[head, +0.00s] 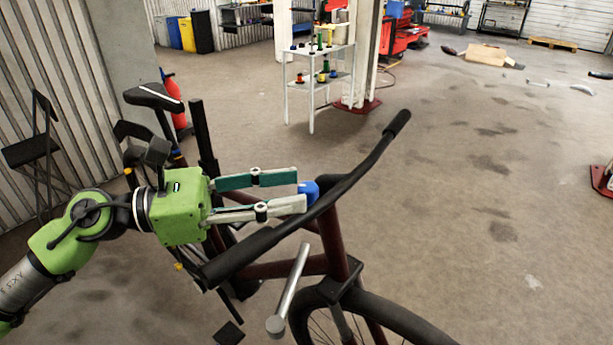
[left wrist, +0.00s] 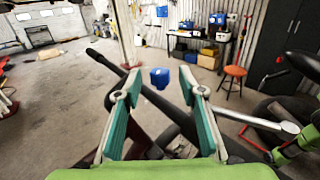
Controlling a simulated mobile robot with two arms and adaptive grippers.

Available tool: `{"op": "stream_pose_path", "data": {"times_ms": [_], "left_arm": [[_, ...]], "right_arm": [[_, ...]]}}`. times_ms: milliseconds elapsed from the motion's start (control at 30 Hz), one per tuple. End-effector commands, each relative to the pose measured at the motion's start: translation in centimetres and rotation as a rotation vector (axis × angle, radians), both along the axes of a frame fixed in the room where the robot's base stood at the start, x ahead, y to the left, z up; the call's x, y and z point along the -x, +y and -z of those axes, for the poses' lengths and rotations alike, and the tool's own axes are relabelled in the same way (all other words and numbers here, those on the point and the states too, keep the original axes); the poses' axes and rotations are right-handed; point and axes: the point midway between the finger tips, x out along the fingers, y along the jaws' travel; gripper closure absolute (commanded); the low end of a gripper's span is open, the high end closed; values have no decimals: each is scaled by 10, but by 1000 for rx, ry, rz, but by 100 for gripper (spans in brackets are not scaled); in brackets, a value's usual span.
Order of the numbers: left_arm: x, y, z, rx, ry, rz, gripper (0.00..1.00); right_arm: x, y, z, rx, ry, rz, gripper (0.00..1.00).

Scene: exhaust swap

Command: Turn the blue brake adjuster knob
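The blue brake adjuster knob (head: 309,189) sits by the dark handlebar (head: 345,182) of a dark red bicycle. My left gripper (head: 300,190) comes in from the left, its two fingers spread and pointing at the knob. The knob is at the fingertips, with no clear contact. In the left wrist view the knob (left wrist: 160,77) shows between and slightly beyond the open fingertips (left wrist: 160,80), with a gap on either side. My right gripper is not seen.
The handlebar's near grip (head: 240,258) runs below the left gripper. A silver rod (head: 290,290) with a round end stands out near the front wheel (head: 375,315). The saddle (head: 153,96) is behind. A white shelf (head: 320,75) stands farther back. The floor to the right is mostly clear.

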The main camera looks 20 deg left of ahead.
Motion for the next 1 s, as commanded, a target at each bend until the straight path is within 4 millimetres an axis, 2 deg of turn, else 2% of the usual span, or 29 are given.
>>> {"op": "stream_pose_path", "data": {"times_ms": [200, 400, 867, 1000], "left_arm": [[-11, -17, -3, -1, -2, -1, 63], [-17, -27, -2, 0, 0, -1, 63], [-19, -32, 1, -1, 0, -2, 63], [-19, -32, 1, -1, 0, -1, 100]], "right_arm": [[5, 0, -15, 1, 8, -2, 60], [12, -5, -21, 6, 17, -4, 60], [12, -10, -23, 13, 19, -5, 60], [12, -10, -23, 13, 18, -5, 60]]}}
